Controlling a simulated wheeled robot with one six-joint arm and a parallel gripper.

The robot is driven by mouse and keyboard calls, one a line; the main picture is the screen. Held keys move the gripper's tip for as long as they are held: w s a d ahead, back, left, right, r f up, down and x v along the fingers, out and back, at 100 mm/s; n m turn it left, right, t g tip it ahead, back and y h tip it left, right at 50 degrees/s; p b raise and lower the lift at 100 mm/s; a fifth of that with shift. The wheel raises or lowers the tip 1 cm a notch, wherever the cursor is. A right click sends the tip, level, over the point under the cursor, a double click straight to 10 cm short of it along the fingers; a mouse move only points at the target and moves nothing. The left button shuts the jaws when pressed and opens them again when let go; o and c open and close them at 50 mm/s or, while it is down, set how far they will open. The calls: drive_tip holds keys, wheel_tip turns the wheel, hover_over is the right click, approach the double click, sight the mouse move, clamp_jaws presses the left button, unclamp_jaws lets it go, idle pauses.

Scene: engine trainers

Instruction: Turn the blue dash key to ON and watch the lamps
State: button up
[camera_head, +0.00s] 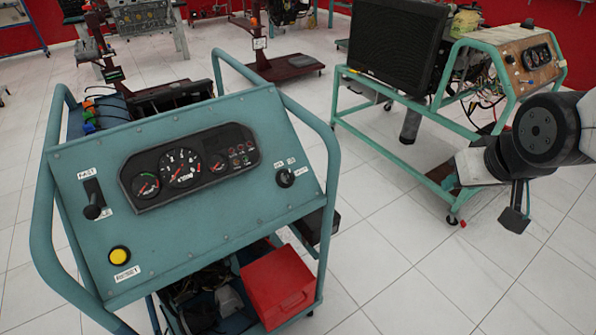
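The blue dash panel (222,240) is the sloped front of a blue-framed engine trainer at the left. Its key switch (285,178) is a small dark round knob with a pale mark, at the panel's right side among small white labels. The labels are too small to read. The lamps (241,153) are small red and green spots at the right of the black gauge cluster (181,167). I cannot tell if any is lit. My gripper (514,219) is at the right, well apart from the key, pointing down. Its fingers overlap in this view.
The panel also has a black lever (93,202) and a yellow button (119,255). A red box (277,287) sits below it. A green-framed trainer (408,100) with a black radiator stands behind, near my arm. Tiled floor (400,250) lies clear between the trainers.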

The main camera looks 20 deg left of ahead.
drive_tip(key=w+a+f+n+t+y, duration=0.2)
drive_tip(key=w+a+f, duration=0.25)
drive_tip(key=a, duration=0.55)
drive_tip(key=n+y, duration=0.4)
drive_tip(key=y, duration=0.3)
approach(292, 176)
drive_tip(key=x, duration=0.4)
drive_tip(key=shift+t, duration=0.3)
drive_tip(key=x, duration=0.7)
drive_tip(key=shift+s, duration=0.1)
clamp_jaws()
